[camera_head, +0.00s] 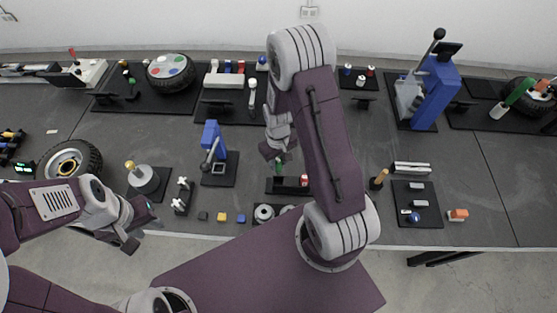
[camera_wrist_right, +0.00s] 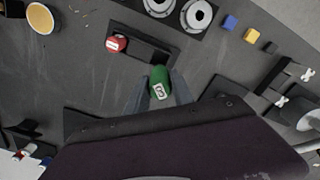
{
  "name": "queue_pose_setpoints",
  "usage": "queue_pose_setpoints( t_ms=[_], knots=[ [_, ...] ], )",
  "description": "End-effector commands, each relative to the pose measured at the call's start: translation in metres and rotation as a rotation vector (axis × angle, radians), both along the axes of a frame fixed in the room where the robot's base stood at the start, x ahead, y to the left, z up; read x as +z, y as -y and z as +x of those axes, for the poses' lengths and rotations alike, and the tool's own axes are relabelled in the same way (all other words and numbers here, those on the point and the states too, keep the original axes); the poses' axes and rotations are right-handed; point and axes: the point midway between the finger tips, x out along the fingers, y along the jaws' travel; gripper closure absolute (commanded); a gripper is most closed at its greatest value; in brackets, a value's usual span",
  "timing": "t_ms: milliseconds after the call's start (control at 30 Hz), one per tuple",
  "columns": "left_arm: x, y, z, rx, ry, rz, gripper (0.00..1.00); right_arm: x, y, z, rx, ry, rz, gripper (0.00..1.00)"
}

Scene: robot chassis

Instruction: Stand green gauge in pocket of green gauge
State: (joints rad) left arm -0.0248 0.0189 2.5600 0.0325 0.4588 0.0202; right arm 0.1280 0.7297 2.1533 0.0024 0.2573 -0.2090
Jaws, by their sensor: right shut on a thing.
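The green gauge (camera_wrist_right: 160,82) has a white numbered label on its end. My right gripper (camera_wrist_right: 160,92) is shut on it, with one finger on each side. In the head view the green gauge (camera_head: 279,166) hangs below my right gripper (camera_head: 279,156), at the far side of a low black rack (camera_head: 284,188). In the wrist view the rack (camera_wrist_right: 166,57) lies just beyond the gauge. A red gauge (camera_wrist_right: 117,44) stands at its left end there. The pocket's opening is not clear to see. My left gripper (camera_head: 141,228) is empty, with its fingers apart, near the table's front edge.
A black plate with silver rings (camera_wrist_right: 198,14) lies close to the rack. Yellow (camera_wrist_right: 229,22) and blue (camera_wrist_right: 251,35) cubes lie beside it. A blue press-like device (camera_head: 213,140) stands left of the rack, and an orange-topped peg (camera_head: 379,179) stands to the right.

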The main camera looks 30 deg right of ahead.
Motion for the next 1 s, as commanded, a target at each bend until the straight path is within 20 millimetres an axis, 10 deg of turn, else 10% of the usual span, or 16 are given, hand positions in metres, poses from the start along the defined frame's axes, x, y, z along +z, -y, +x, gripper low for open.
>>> queue_pose_setpoints(
  t_ms=[600,1000],
  knots=[
    [-0.051,0.0,0.0,0.0,0.0,0.0,0.64,-0.059,0.0,0.0,0.0,-0.001,0.0,1.0],
    [-0.051,0.0,0.0,0.0,0.0,0.0,0.64,-0.061,0.0,0.0,0.0,0.0,0.0,1.0]
  ],
)
